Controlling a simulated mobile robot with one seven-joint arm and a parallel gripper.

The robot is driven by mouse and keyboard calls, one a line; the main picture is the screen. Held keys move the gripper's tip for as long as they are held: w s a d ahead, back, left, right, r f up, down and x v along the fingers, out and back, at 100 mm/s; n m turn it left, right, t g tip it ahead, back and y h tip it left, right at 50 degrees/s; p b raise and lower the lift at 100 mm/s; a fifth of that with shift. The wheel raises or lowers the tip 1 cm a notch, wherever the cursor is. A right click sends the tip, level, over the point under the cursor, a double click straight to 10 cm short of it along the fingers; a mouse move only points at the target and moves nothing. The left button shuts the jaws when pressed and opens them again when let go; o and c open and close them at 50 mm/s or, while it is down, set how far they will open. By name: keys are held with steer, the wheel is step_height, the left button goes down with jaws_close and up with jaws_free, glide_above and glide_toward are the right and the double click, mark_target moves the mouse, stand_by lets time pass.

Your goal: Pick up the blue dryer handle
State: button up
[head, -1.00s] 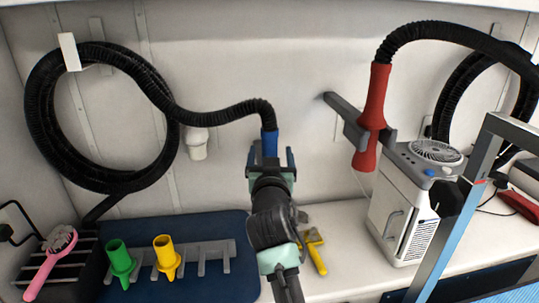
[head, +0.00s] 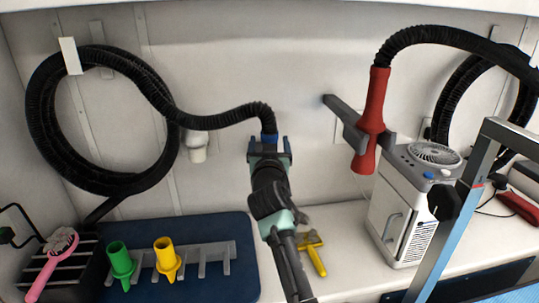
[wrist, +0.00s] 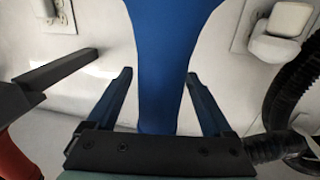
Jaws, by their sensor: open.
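The blue dryer handle (head: 269,129) hangs from the end of a black hose in the middle of the head view. In the wrist view the blue handle (wrist: 163,50) stands upright and narrows downward toward the palm. My gripper (head: 269,146) is open, with one finger on each side of the handle. In the wrist view my gripper (wrist: 158,76) shows a gap between each finger and the handle. The handle's lower end is hidden behind the palm edge.
A red dryer handle (head: 372,110) sits in a grey wall bracket (head: 345,117) on the right, above a white unit (head: 397,215). Green (head: 120,259) and yellow (head: 166,256) nozzles stand on a blue mat (head: 215,228). A yellow tool (head: 314,257) lies on the counter. A pink brush (head: 48,268) is at left.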

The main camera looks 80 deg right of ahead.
jaws_close()
steer(key=shift+r, duration=0.15)
stand_by(0.4)
steer(key=shift+r, duration=0.1)
